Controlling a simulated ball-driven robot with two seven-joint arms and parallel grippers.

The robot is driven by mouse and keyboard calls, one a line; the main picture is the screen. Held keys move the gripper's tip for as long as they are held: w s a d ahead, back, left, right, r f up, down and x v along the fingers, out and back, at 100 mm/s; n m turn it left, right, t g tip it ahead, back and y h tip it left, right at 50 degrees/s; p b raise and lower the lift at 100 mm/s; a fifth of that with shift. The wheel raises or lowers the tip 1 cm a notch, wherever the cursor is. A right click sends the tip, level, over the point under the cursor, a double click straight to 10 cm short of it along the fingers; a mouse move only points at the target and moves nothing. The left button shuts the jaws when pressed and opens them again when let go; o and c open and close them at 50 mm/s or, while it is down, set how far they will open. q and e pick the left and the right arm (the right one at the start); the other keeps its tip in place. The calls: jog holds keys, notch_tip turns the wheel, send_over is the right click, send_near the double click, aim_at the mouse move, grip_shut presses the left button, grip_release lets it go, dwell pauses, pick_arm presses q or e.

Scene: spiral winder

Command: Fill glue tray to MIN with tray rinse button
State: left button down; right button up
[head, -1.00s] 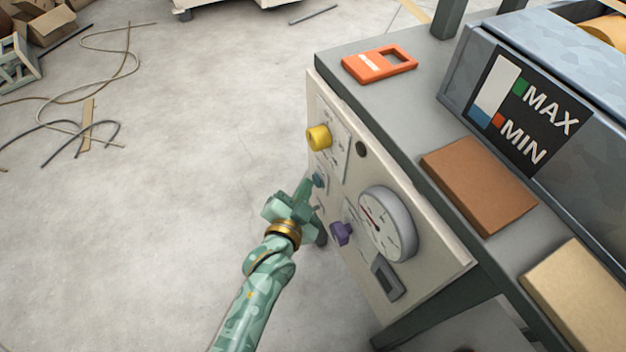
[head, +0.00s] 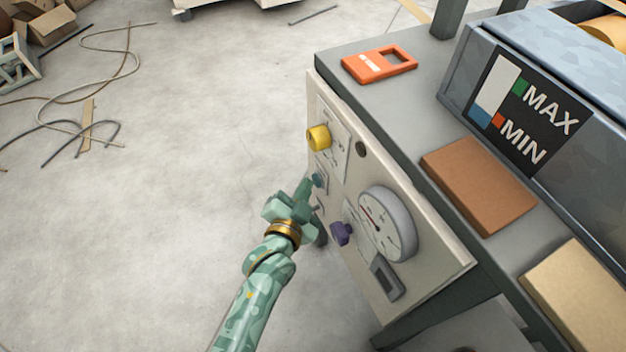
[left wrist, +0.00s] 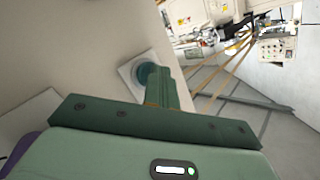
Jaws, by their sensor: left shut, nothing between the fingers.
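My left gripper (head: 307,187) is at the control panel (head: 336,178) in the head view, its shut fingers pointing at a small teal button (head: 320,180). In the left wrist view the teal button (left wrist: 147,73) sits on a pale square plate, with the gripper's fingertips (left wrist: 160,76) right at it, partly covering it. I cannot tell whether they touch. The glue tray (head: 560,110) carries a level gauge (head: 494,90) with a blue column at the bottom, near the red MIN mark; the green mark is by MAX. My right gripper is not in view.
The panel also has a yellow knob (head: 318,138), a purple knob (head: 342,233), a round dial (head: 387,224) and a grey display (head: 387,280). An orange item (head: 379,64), a brown block (head: 478,184) and a tan block (head: 580,295) lie on the bench. Cables (head: 90,125) lie on the floor.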

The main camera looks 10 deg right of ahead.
pick_arm(q)
jog(key=shift+a+r, duration=0.1)
pick_arm(e)
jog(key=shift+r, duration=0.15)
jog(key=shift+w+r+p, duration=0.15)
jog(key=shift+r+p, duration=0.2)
jog(key=shift+p, duration=0.05)
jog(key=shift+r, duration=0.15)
pick_arm(q)
jog(key=shift+s+a, duration=0.25)
jog(key=shift+a, duration=0.45)
jog(key=a+p, duration=0.1)
jog(key=s+a, duration=0.1)
jog(key=a, duration=0.1)
jog(key=a+p, duration=0.1)
jog(key=shift+s+a+p, duration=0.25)
jog(key=shift+a+p, duration=0.1)
jog(key=shift+a, duration=0.05)
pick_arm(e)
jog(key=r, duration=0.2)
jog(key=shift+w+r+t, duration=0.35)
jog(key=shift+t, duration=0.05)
